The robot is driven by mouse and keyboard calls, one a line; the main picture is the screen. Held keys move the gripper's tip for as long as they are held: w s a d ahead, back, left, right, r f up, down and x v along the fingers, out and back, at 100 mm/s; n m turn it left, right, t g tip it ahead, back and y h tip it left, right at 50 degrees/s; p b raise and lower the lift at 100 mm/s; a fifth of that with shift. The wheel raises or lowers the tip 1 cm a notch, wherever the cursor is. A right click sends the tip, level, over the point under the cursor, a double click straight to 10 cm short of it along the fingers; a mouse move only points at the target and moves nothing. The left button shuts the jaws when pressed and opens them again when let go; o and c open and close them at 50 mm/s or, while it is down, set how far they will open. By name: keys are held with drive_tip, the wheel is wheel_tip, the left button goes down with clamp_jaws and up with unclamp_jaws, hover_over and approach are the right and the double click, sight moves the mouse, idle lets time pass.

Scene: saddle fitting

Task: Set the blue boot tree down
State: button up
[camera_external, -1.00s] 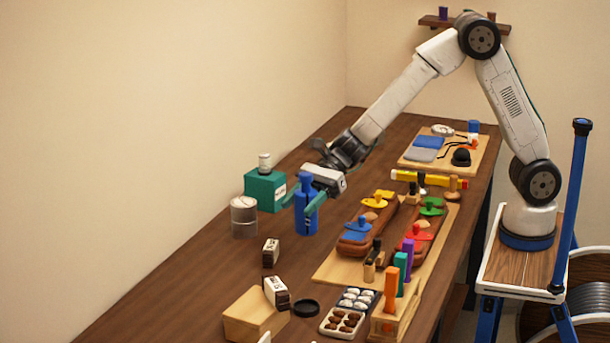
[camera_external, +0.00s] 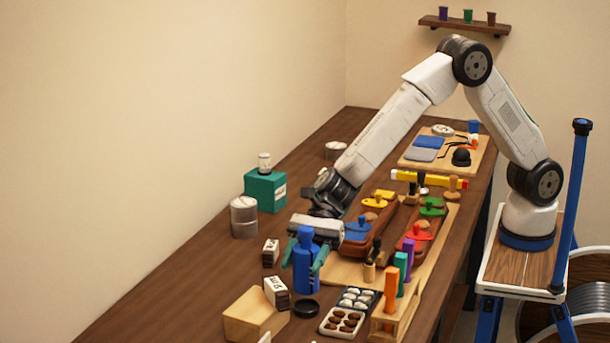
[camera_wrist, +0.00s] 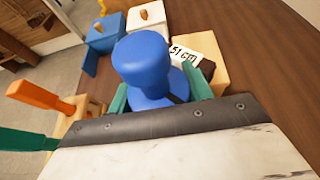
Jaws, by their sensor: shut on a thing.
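The blue boot tree (camera_external: 306,264) is a bottle-shaped blue piece with a knob on top. It stands upright between the teal fingers of my gripper (camera_external: 305,268), which is shut on it. In the external view it is over the table's left-front part, just behind the black ring. I cannot tell whether its bottom touches the table. In the wrist view the boot tree (camera_wrist: 144,65) fills the middle, with a teal finger on each side of it; its lower part is hidden by the gripper body.
Close by are a black ring (camera_external: 306,309), a labelled dark block (camera_external: 276,291), a wooden block (camera_external: 250,320), and a tray of brown and white pieces (camera_external: 343,322). A rack with coloured handles (camera_external: 395,315) stands to the right.

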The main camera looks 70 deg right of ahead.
sight(301, 284)
drive_tip(key=shift+f, duration=2.35)
drive_tip(key=shift+f, duration=0.1)
drive_tip(key=o, duration=0.8)
drive_tip(key=shift+f, duration=0.1)
